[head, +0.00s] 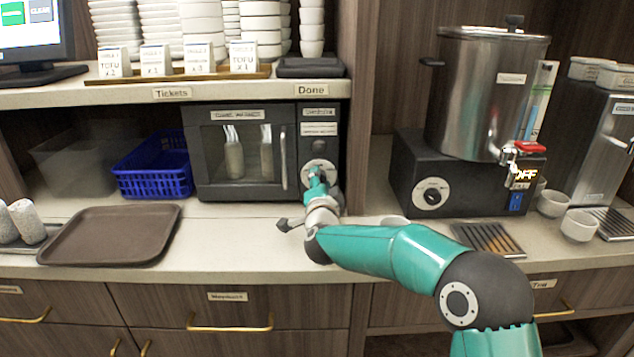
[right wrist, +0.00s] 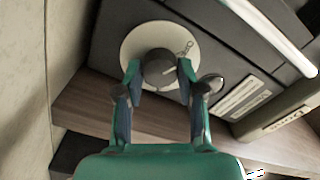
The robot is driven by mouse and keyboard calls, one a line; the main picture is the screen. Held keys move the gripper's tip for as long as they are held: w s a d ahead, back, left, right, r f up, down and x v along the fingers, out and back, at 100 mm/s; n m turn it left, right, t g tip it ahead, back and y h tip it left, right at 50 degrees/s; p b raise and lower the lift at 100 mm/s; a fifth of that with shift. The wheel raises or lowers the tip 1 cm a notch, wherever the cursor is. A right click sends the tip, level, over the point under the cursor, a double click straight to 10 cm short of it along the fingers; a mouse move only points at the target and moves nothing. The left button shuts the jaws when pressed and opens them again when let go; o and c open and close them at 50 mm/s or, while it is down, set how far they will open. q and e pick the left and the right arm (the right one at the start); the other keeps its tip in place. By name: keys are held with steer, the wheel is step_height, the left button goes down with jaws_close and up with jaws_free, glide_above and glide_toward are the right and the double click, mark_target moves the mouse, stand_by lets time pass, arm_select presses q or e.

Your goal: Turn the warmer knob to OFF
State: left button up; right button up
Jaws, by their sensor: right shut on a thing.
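The warmer (head: 240,150) is a dark cabinet with a glass door and bottles inside. Its dark round knob (right wrist: 158,66) sits on a pale dial plate (right wrist: 130,44) and shows between my fingers in the right wrist view. My right gripper (right wrist: 159,74) is shut on the knob, with a finger on each side. In the head view my right gripper (head: 317,174) covers most of the knob at the panel's lower part. My left gripper is not in view.
A steel urn (head: 480,90) stands on a black base with another knob (head: 432,197) and an OFF sign, right of my arm. A brown tray (head: 110,235) and a blue basket (head: 152,168) lie left. The counter before the warmer is mostly clear.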

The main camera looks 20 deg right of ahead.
steer(key=shift+a+f, duration=0.2)
steer(key=shift+f, duration=0.1)
steer(key=o, duration=1.1)
steer(key=shift+d+r, duration=0.1)
steer(key=shift+r, duration=0.05)
steer(key=v, duration=1.2)
